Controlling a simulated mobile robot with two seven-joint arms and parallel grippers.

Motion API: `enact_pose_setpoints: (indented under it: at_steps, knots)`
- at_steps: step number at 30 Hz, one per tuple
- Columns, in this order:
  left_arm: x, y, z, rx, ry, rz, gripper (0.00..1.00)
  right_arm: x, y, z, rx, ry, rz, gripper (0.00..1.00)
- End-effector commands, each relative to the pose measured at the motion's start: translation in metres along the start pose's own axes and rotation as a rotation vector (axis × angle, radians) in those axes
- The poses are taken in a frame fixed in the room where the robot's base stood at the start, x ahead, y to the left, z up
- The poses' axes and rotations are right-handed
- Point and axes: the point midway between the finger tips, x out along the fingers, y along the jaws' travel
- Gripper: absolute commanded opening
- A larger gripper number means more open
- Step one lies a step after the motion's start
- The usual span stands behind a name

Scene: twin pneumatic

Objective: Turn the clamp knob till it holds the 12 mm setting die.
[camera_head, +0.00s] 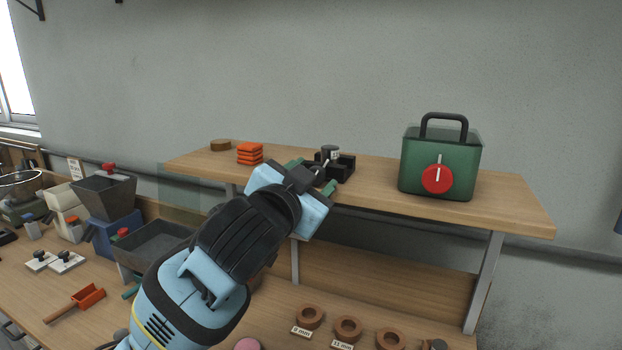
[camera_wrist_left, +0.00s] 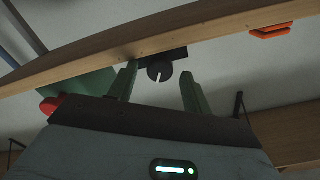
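The clamp (camera_head: 345,171) is a small black block on the wooden shelf, with a dark grey cylinder (camera_head: 329,150) and a small white label at its top. I cannot read the label clearly enough to say this is the 12 mm die. In the left wrist view a round dark knob (camera_wrist_left: 160,72) with a light slot sits under the black block. My left gripper (camera_head: 313,175) is in front of the clamp; its green fingers also show in the left wrist view (camera_wrist_left: 161,88), spread apart on either side of the knob, with gaps. My right gripper is out of view.
A green case (camera_head: 415,165) with a red dial stands right on the shelf (camera_head: 520,212); orange blocks (camera_head: 250,153) lie left. Below, brown rings (camera_head: 348,328) with labels, a hopper (camera_head: 104,194), a grey tray (camera_head: 158,245) and a red scoop (camera_head: 88,297) occupy the bench.

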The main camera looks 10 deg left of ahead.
Motion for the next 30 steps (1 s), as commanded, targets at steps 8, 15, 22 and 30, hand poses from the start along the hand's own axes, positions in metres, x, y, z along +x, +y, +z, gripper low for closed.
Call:
enact_pose_setpoints:
  at_steps: [8,15,22,30]
  knots:
    - [0.0,0.001,0.001,0.0,-0.002,0.003,0.5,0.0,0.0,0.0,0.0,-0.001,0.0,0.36]
    - [0.0,0.001,0.001,-0.064,-0.003,0.004,0.5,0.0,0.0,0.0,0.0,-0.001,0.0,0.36]
    - [0.0,0.0,0.001,-0.29,-0.003,0.002,0.5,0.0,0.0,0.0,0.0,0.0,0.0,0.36]
    - [-0.013,-0.001,0.001,-0.503,0.0,0.002,0.5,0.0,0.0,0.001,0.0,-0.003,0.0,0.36]
